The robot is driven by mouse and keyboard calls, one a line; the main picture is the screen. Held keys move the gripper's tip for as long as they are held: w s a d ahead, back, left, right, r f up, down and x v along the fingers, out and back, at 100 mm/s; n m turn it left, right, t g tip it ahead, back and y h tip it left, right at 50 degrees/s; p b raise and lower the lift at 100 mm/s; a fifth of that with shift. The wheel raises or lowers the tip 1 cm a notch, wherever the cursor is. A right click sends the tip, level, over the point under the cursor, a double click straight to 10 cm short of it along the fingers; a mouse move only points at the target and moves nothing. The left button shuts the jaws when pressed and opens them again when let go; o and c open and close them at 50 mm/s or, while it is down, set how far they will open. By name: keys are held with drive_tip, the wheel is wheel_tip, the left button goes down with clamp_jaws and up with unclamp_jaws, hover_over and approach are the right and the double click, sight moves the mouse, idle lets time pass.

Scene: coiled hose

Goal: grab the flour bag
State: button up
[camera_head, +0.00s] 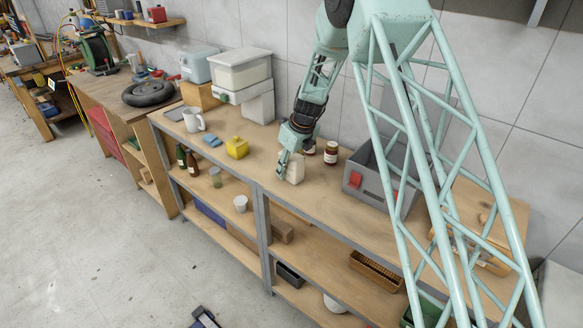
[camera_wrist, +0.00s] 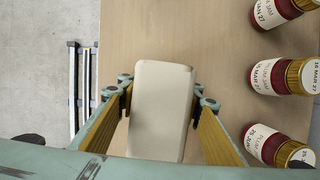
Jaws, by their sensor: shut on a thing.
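The flour bag (camera_head: 295,169) is a small off-white block on the wooden bench top. My gripper (camera_head: 287,160) reaches down to it from above and covers part of it. In the wrist view the pale bag (camera_wrist: 161,105) fills the space between the two fingers of my gripper (camera_wrist: 162,100). The fingers are shut on its left and right sides. The bag's lower end in that view is hidden behind my gripper. I cannot tell whether the bag touches the bench.
One jar (camera_head: 331,153) shows beside a grey crate (camera_head: 366,190). A yellow container (camera_head: 237,148) and a white jug (camera_head: 194,119) stand left. The bench's front edge is close.

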drive_tip(key=shift+r, duration=0.15)
idle(0.3)
drive_tip(key=shift+r, duration=1.9)
drive_tip(key=s+d, duration=0.2)
drive_tip(key=s, duration=0.3)
drive_tip(key=s+d+r, duration=0.1)
drive_tip(key=s+d, duration=0.1)
drive_tip(key=s, duration=0.2)
drive_tip(key=s+d, duration=0.2)
drive_tip(key=s, duration=0.3)
drive_tip(key=shift+s+r, duration=0.2)
drive_tip(key=shift+s, duration=0.15)
